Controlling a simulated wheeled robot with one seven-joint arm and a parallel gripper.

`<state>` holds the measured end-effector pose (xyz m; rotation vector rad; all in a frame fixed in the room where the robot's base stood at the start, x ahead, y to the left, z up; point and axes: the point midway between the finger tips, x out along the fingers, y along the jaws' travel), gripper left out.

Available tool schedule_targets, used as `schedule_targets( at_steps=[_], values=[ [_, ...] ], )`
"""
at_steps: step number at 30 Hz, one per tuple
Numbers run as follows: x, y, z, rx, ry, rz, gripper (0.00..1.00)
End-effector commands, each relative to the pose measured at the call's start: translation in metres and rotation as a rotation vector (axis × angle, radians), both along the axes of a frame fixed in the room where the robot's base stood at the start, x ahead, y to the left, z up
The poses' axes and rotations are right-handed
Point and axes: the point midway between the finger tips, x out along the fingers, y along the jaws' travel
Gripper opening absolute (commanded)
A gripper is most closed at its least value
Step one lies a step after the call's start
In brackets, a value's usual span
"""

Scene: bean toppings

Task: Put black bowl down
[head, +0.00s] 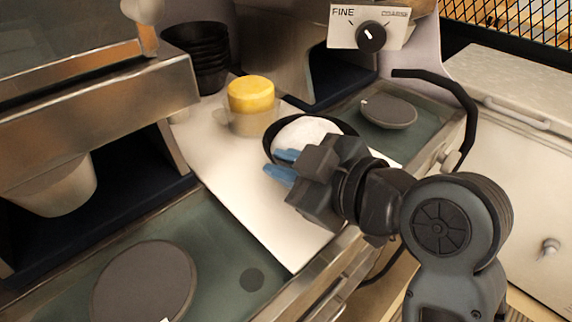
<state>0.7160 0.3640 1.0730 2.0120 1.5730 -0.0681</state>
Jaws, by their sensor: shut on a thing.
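The black bowl (271,146) is at the right side of the white board, with white contents (304,131) inside it. My gripper (284,165), with blue fingertips, is at the bowl's near left side and is shut on its rim. The gripper's dark body hides the near right part of the bowl. I cannot tell whether the bowl's base touches the board or is slightly above it.
A yellow-lidded container (251,96) stands just behind the bowl. Stacked black bowls (198,55) are at the back left. The white board (245,200) has free room at its front. Round dark plates lie right (389,111) and front left (146,283).

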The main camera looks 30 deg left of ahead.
Motion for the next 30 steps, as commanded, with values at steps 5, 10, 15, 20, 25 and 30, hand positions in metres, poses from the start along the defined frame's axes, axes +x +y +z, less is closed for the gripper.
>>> schedule_targets(
  at_steps=[5,10,15,20,25,30],
  values=[
    [0.000,0.000,-0.006,0.002,-0.003,-0.001,0.00],
    [0.000,0.000,-0.006,0.001,-0.002,-0.001,0.18],
    [0.000,0.000,-0.006,0.000,-0.002,-0.001,0.35],
    [0.000,0.000,-0.006,0.000,-0.002,-0.001,0.41],
    [0.000,-0.001,-0.006,0.000,-0.002,-0.001,0.41],
    [-0.004,-0.016,-0.001,0.002,-0.004,-0.005,0.41]
  ],
)
